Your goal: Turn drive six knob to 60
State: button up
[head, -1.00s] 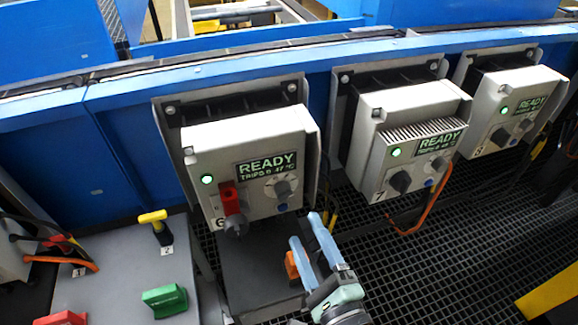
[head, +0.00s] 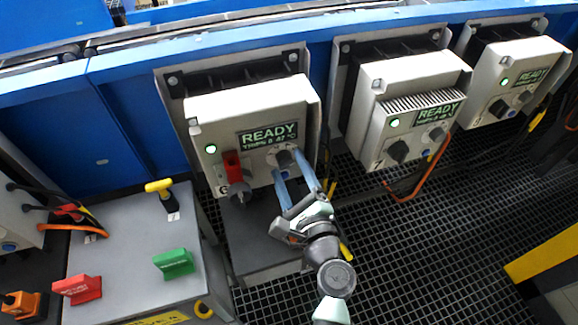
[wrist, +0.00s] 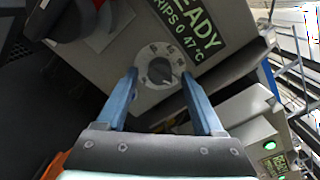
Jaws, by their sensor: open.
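The drive six box (head: 225,115) is a pale grey unit with a green READY display (head: 266,136) and a lit green lamp. Its dial knob (head: 285,158) sits right of a red piece (head: 232,165) and a dark rotary switch (head: 240,193). In the wrist view the round knob (wrist: 159,71) has a dark pointer and a printed scale too small to read. My gripper (head: 294,177) is open, its two blue fingers in front of the knob. In the wrist view the fingers (wrist: 160,82) stand on either side of the knob; contact cannot be told.
Drive seven's box (head: 405,85) and another drive box (head: 515,70) hang to the right. A grey bench (head: 130,245) at left carries a yellow-handled tool (head: 160,188), a green block (head: 174,263) and a red block (head: 78,289). Open grating (head: 400,250) lies at lower right.

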jog(key=shift+w+a, duration=0.1)
jog(key=shift+w, duration=0.2)
grip_shut()
